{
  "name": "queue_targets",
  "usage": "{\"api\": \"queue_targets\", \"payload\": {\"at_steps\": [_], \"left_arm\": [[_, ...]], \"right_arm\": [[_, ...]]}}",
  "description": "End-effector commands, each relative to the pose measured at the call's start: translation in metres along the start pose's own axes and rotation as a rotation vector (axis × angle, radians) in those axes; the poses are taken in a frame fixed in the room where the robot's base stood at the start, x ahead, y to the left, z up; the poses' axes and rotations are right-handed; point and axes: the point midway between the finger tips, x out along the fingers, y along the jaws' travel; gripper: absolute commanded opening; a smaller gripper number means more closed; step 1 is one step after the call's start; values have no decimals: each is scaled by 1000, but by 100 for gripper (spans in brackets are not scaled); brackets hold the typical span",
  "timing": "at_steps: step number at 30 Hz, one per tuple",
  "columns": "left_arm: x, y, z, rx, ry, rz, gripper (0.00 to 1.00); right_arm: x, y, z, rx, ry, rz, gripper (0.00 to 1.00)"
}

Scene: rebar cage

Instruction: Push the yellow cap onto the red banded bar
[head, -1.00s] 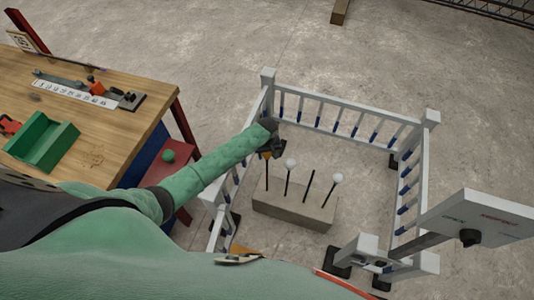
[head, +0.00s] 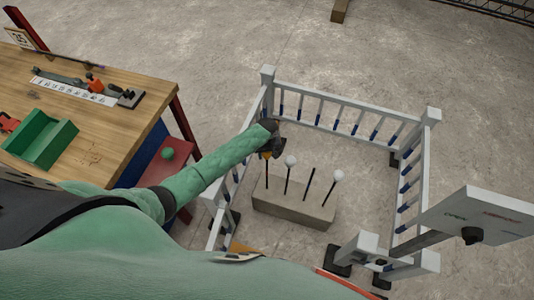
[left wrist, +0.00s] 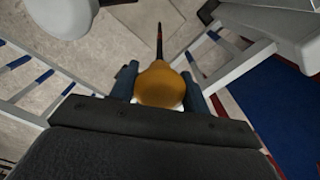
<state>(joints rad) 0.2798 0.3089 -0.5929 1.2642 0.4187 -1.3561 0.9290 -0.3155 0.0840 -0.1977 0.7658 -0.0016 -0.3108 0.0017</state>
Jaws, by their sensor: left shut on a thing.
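My left gripper (head: 272,152) is shut on the yellow cap (head: 265,155), above the leftmost bar (head: 267,176) of the concrete block. In the left wrist view the rounded orange-yellow cap (left wrist: 160,84) sits between the two dark fingers. A thin dark bar (left wrist: 159,42) shows just beyond the cap, roughly in line with it, with a faint reddish part. The cap hides where they meet, so I cannot tell whether the bar is inside it. My right gripper is not in view.
The concrete block (head: 293,209) also bears two bars with white round caps (head: 291,160) and one bare bar (head: 308,186). A white railing (head: 345,108) with blue-banded posts encloses it. A wooden table (head: 118,120) with a green tray stands at left.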

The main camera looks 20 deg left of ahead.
Motion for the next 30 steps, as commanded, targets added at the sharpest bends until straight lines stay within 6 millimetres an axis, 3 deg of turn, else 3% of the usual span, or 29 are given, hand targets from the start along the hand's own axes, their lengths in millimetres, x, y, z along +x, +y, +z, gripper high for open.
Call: {"api": "queue_targets", "payload": {"at_steps": [21, 22, 25, 26, 30], "left_arm": [[15, 0, 0, 0, 0, 1, 26], [15, 0, 0, 0, 0, 1, 49], [14, 0, 0, 0, 0, 1, 68], [14, 0, 0, 0, 0, 1, 72], [14, 0, 0, 0, 0, 1, 72]], "right_arm": [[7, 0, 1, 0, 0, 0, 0], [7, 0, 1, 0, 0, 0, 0], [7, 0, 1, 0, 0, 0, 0], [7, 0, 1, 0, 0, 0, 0], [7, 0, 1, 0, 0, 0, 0]]}}
